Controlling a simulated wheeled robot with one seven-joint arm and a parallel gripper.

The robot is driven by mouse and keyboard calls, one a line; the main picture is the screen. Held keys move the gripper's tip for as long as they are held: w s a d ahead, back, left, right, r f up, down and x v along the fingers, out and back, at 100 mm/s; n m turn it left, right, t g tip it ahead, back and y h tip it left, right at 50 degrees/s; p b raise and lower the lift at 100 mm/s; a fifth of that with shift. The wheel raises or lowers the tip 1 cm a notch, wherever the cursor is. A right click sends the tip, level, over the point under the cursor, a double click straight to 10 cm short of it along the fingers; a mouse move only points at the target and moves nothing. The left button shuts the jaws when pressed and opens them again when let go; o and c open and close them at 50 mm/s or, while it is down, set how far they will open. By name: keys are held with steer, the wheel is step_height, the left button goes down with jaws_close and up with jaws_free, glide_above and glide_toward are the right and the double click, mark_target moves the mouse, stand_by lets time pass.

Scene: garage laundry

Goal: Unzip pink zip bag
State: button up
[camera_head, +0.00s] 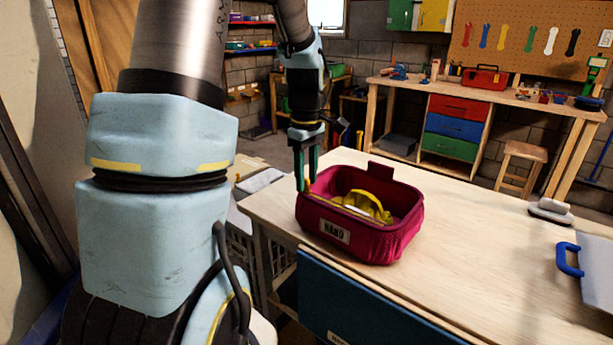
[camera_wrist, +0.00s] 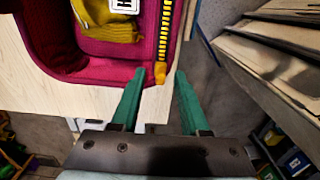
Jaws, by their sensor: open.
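The pink zip bag (camera_head: 378,246) stands upright on the wooden table, with its top open and a yellow item (camera_head: 370,205) showing inside. A white label is on its front side. In the wrist view the bag's pink wall (camera_wrist: 110,72) fills the upper left, and a yellow-and-black zip strip (camera_wrist: 166,30) runs along its edge down to a small yellow pull (camera_wrist: 160,73). My gripper (camera_head: 305,184) points down at the bag's left rim. Its green fingers (camera_wrist: 161,78) are open, with the yellow pull between or just beyond their tips; contact cannot be told.
The wooden table (camera_head: 480,255) is clear to the right of the bag. A clear case with a blue handle (camera_head: 568,260) and a brush-like object (camera_head: 550,212) lie at the right. A workbench (camera_head: 490,95) and a stool (camera_head: 522,160) stand behind.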

mark_target(306, 179)
step_height(306, 179, up, 11)
steer(key=b, duration=0.1)
steer(key=shift+b, duration=0.35)
steer(key=shift+f, duration=0.15)
steer(key=s+a+f+m+t, duration=0.1)
steer(key=s+a+f+m, duration=0.9)
steer(key=f, duration=0.3)
steer(key=shift+s+a+m+t, duration=0.3)
steer(key=shift+s+a, duration=0.35)
steer(key=shift+s, duration=0.15)
steer(key=shift+d, duration=0.15)
